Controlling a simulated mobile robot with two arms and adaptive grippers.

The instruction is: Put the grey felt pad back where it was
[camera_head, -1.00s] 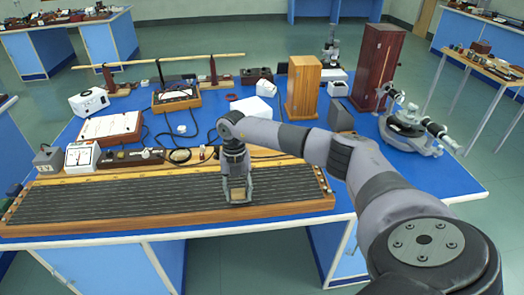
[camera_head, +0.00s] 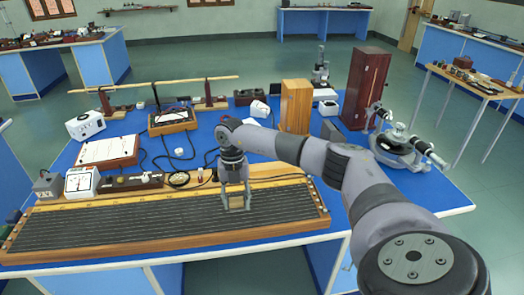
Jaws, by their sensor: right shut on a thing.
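My right gripper (camera_head: 236,207) is over the long, dark, grooved board with a wooden frame (camera_head: 130,229), right of its middle. Its fingers point down and stand some way apart. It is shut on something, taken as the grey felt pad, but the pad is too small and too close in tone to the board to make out. I cannot tell its exact height above the board. My left gripper is out of view.
A wooden box (camera_head: 295,105), a dark cabinet (camera_head: 367,88) and a spectrometer (camera_head: 404,145) stand farther right. The board's left half is clear.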

